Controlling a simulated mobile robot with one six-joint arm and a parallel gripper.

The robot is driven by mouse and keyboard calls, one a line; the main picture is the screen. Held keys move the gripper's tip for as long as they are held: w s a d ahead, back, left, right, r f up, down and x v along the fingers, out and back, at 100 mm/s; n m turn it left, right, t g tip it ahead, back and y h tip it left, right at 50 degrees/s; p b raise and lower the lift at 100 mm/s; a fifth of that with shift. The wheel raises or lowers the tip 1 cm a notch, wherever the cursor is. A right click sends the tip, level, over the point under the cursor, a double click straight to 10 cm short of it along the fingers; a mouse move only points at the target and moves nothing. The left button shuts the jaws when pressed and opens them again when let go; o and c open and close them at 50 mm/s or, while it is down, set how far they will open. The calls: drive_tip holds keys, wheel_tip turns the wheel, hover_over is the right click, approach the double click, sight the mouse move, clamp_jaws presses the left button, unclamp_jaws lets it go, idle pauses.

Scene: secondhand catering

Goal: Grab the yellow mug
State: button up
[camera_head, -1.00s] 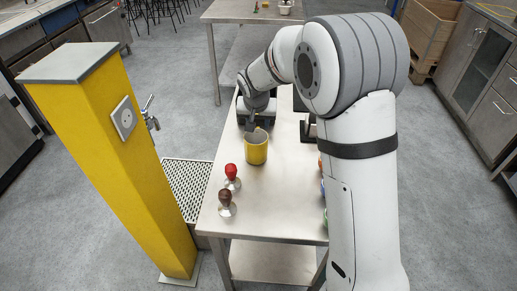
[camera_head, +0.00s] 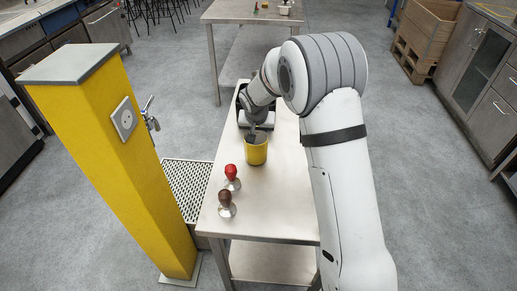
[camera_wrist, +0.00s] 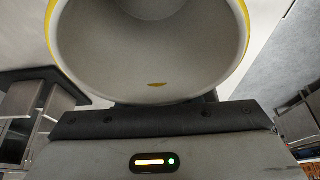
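The yellow mug (camera_head: 256,155) stands upright on the steel table, open at the top, with a grey inside. In the wrist view its mouth and grey inside (camera_wrist: 150,50) fill the upper middle, very close to the camera. My gripper (camera_head: 253,134) reaches down to the mug's far rim in the head view and overlaps it. In the wrist view my gripper's dark front edge lies just below the mug. The fingertips are hidden, so I cannot tell whether they touch or grip the mug.
A red-topped tamper (camera_head: 232,177) and a brown-topped tamper (camera_head: 227,204) stand on the steel table (camera_head: 270,215) in front of the mug. A yellow column (camera_head: 115,160) with a tap and a perforated drip tray (camera_head: 188,190) are to the left. The table's front is clear.

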clamp_jaws()
drive_tip(key=shift+r, duration=0.1)
idle(0.4)
